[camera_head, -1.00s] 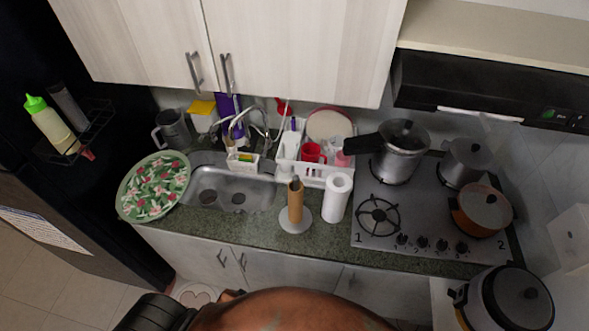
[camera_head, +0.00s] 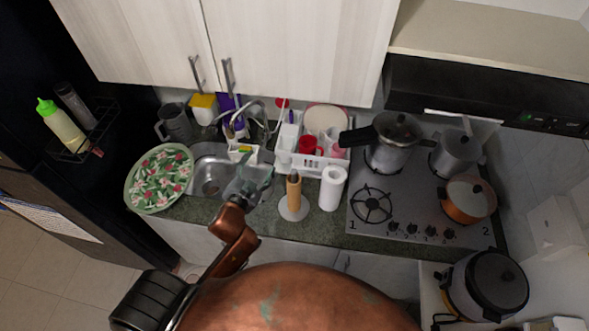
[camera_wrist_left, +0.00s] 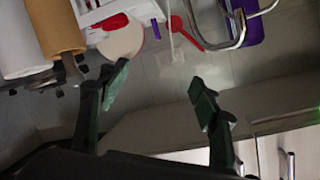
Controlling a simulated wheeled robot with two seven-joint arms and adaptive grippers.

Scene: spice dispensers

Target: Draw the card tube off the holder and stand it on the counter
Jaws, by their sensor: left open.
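The brown card tube (camera_head: 294,190) stands upright on its holder (camera_head: 292,210), whose round pale base rests on the counter (camera_head: 270,226) right of the sink. The holder's dark tip shows above the tube. My left gripper (camera_head: 255,180) is open and empty over the sink's right side, left of the tube and apart from it. In the left wrist view the tube (camera_wrist_left: 54,22) is at the upper left, outside the gripper's spread fingers (camera_wrist_left: 158,84). My right gripper is not in view.
A white paper roll (camera_head: 332,188) stands close to the tube's right. A white dish rack (camera_head: 300,163) with a red mug is behind it. The faucet (camera_head: 262,118) and sink (camera_head: 208,178) are at the left, the stove (camera_head: 400,205) at the right. Some counter in front is bare.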

